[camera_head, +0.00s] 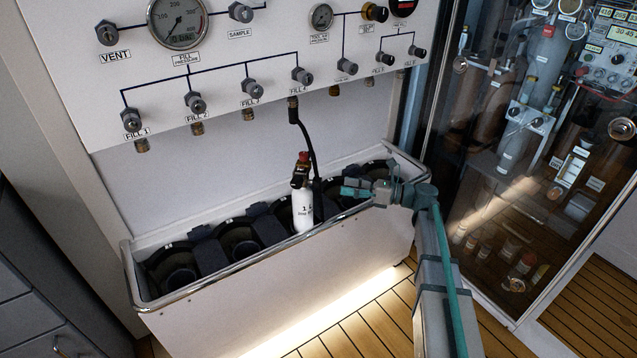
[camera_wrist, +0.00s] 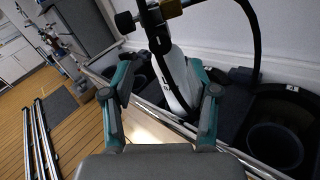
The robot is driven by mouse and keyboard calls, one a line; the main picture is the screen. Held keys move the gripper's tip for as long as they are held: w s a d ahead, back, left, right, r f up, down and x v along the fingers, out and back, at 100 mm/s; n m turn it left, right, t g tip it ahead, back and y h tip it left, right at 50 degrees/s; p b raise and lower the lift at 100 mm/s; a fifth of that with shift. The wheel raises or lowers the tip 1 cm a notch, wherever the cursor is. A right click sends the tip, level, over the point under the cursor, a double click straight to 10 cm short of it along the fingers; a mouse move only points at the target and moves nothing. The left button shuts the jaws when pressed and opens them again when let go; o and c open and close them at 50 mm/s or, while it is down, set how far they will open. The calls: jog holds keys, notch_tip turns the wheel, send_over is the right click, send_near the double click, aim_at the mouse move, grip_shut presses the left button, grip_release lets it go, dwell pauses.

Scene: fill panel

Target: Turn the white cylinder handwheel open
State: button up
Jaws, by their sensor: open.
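The white cylinder (camera_head: 303,210) stands upright in the filling trough, with a dark valve (camera_head: 299,180) and a red part (camera_head: 304,156) at its top. In the wrist view the white cylinder (camera_wrist: 178,85) appears tilted beyond the fingers, with a black knob (camera_wrist: 125,22) at the left of its valve. I cannot tell for certain which part is the handwheel. My gripper (camera_head: 348,188) is just right of the cylinder, below valve-top height. It is open, and its fingers (camera_wrist: 168,82) frame the cylinder body from the front without visible contact.
A black hose (camera_head: 309,140) hangs from the FILL 4 valve (camera_head: 302,77) down beside the cylinder. The trough (camera_head: 250,266) has a metal rim and several dark round holders. The gauge panel (camera_head: 228,62) rises behind. A glass cabinet (camera_head: 520,150) stands right.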

aim_at(321, 182)
jog(key=a, duration=0.3)
jog(key=w+a, duration=0.1)
jog(key=a, duration=0.5)
jog(key=shift+w+a+b, duration=0.3)
jog(key=shift+w+b, duration=0.05)
jog(key=shift+b, duration=0.05)
grip_shut()
